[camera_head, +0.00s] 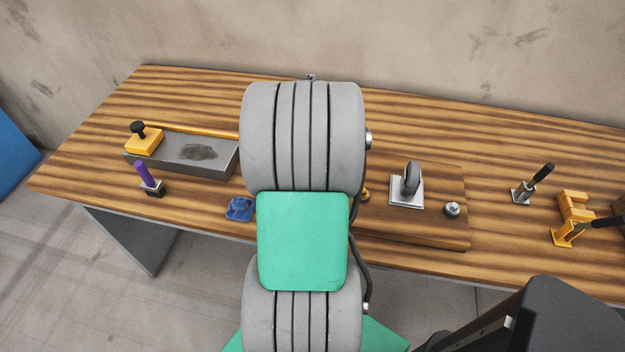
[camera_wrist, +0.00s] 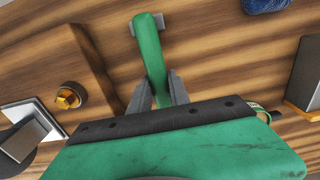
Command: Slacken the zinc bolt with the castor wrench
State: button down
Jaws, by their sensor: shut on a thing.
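My gripper (camera_wrist: 160,84) is shut on a green-handled tool (camera_wrist: 149,38) in the wrist view. Grey metal shows at the tool's far end, above the striped table; I take it for the castor wrench, though its working shape is unclear. In the head view my arm hides gripper and tool. A silvery bolt (camera_head: 452,209), likely the zinc bolt, stands on the wooden board (camera_head: 437,236), right of the castor (camera_head: 411,181). It is out of the wrist view. A brass-coloured bolt (camera_wrist: 68,97) sits on the board left of my gripper, its edge (camera_head: 365,195) showing beside my arm.
A grey tray (camera_head: 215,157) with a yellow block (camera_head: 144,140) is at left, near a purple-handled tool (camera_head: 145,176). A blue piece (camera_head: 240,209) lies left of my arm. A black-handled tool (camera_head: 535,182) and yellow clamp (camera_head: 573,217) stand at right. The table's back right is clear.

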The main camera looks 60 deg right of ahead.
jog(key=shift+r+p, duration=2.45)
jog(key=shift+r, duration=1.05)
jog(key=shift+f, duration=0.1)
jog(key=s+a+r+p, duration=0.8)
jog(key=s+a+r, duration=0.2)
jog(key=a+r, duration=0.1)
jog(key=shift+r+p, duration=0.3)
jog(key=shift+r, duration=0.2)
jog(key=shift+a, duration=0.15)
